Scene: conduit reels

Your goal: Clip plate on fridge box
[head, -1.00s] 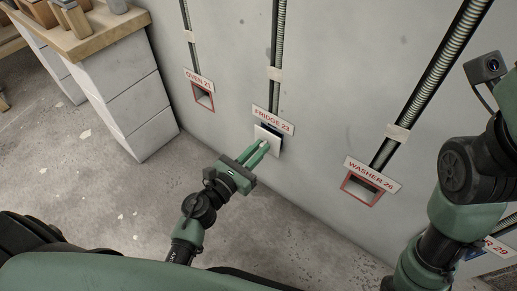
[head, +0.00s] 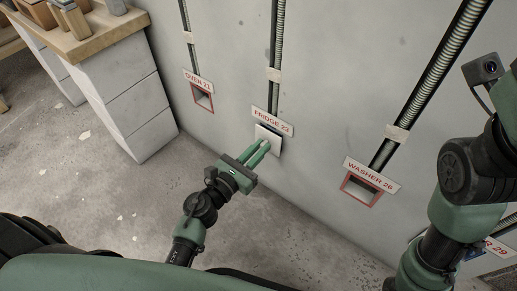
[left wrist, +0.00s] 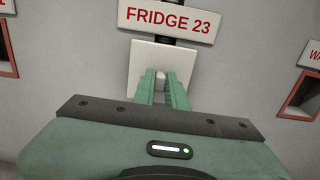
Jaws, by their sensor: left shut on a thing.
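A white square plate (head: 268,138) is at the fridge box on the wall, just under the FRIDGE 23 label (head: 272,120). My left gripper (head: 262,147) is shut on the plate's outward side. In the left wrist view the plate (left wrist: 143,62) covers the place of the box, and the gripper's green fingers (left wrist: 163,82) reach to its middle. The box behind the plate is hidden, and I cannot tell whether the plate sits fully flat on it. My right arm shows at the right, but its gripper's fingers are not in view.
The open red-framed oven box (head: 204,97) is to the left and the open washer box (head: 362,188) to the right. Conduits run up the wall above the boxes. A wooden-topped bench (head: 100,36) stands at the upper left. The floor below is clear.

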